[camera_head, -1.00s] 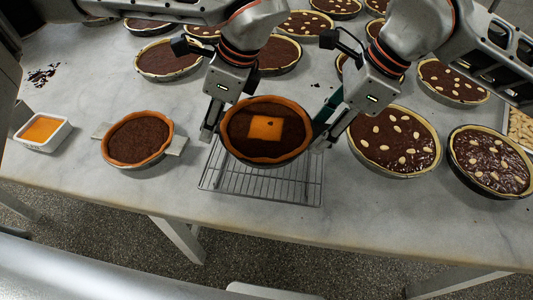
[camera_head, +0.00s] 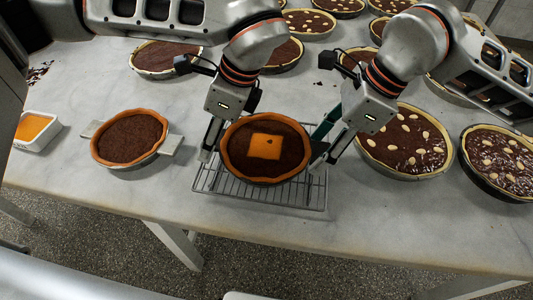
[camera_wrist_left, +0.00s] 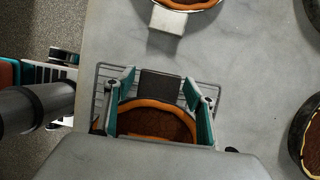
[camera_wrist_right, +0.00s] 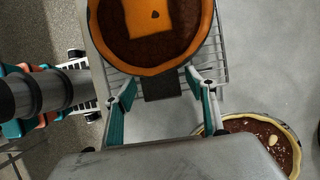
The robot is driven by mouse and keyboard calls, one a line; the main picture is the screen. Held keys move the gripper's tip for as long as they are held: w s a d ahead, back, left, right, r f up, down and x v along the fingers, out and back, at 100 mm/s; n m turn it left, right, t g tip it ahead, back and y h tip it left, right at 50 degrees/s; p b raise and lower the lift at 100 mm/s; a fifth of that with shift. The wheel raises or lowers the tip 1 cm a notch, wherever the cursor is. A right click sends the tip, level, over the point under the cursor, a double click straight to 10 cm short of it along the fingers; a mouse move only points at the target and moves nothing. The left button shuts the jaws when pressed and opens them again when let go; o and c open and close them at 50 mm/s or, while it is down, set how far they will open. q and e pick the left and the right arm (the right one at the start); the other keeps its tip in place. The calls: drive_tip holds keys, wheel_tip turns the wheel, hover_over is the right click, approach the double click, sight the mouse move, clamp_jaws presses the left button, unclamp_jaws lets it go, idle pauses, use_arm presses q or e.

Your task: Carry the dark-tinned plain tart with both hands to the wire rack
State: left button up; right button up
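The dark-tinned tart (camera_head: 240,165) has an orange rim, dark filling and an orange square on top. It looks level, over the wire rack (camera_head: 317,195); I cannot tell if it touches. My left gripper (camera_head: 207,150) is at its left, fingers either side of a dark tab (camera_wrist_left: 160,86). My right gripper (camera_head: 322,155) is at its right, fingers either side of the opposite tab (camera_wrist_right: 162,86).
A similar tart (camera_head: 130,138) with pale tabs stands left of the rack. A white tub with orange contents (camera_head: 36,130) is further left. Almond tarts (camera_head: 405,140) stand close on the right, and several more tarts are behind. The marble front edge is clear.

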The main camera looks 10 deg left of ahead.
use_arm(q)
drive_tip(key=shift+r, duration=0.15)
use_arm(e)
drive_tip(key=shift+r, duration=0.15)
use_arm(q)
drive_tip(key=shift+d+r, duration=0.1)
drive_tip(key=shift+r, duration=0.15)
drive_tip(key=v, duration=1.1)
drive_tip(key=shift+r, duration=0.25)
use_arm(e)
drive_tip(key=v, duration=1.2)
use_arm(q)
drive_tip(key=shift+s, duration=0.25)
use_arm(e)
drive_tip(key=shift+s, duration=0.25)
